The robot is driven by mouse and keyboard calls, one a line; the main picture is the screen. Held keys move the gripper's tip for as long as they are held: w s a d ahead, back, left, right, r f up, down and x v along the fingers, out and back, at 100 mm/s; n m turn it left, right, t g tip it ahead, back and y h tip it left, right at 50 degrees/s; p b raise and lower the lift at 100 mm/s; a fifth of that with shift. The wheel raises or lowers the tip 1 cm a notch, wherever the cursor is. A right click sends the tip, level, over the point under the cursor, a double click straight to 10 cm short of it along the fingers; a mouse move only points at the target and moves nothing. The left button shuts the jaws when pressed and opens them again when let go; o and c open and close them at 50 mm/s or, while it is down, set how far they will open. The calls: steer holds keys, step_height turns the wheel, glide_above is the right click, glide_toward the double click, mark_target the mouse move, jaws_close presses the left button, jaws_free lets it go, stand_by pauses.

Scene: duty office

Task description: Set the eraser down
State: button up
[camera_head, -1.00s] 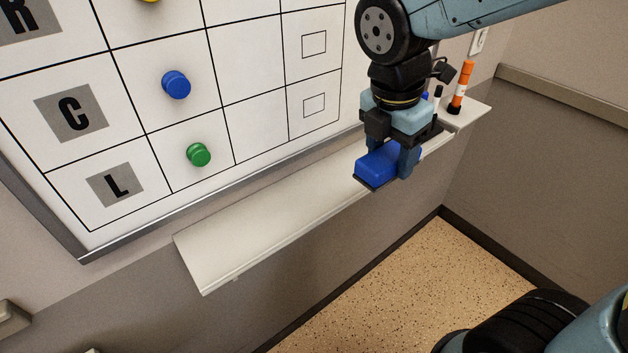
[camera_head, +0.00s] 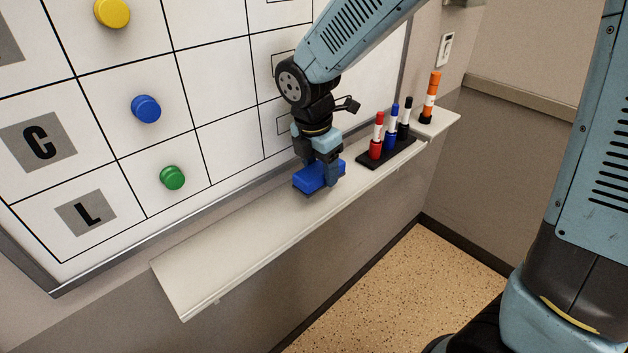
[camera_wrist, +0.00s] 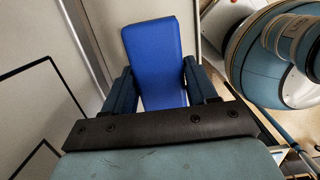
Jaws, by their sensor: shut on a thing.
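The eraser (camera_head: 312,178) is a blue block with a dark underside. My gripper (camera_head: 322,172) is shut on it, with a finger on each side. The eraser is over or at the white ledge (camera_head: 225,255) below the whiteboard; I cannot tell whether its underside touches the ledge. In the wrist view the blue eraser (camera_wrist: 153,55) stands out between the two dark fingers (camera_wrist: 160,88). The fingers hide parts of its sides.
A black holder (camera_head: 372,160) with red, blue and black markers stands on the ledge right of my gripper. An orange marker (camera_head: 430,98) stands at the ledge's far right end. The ledge left of the eraser is clear. The whiteboard (camera_head: 225,145) with coloured magnets rises behind.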

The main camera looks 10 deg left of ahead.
steer(key=shift+w+a+f, duration=0.45)
steer(key=shift+f, duration=1.8)
steer(key=o, duration=0.9)
steer(key=shift+o, duration=0.2)
steer(key=shift+r, duration=0.1)
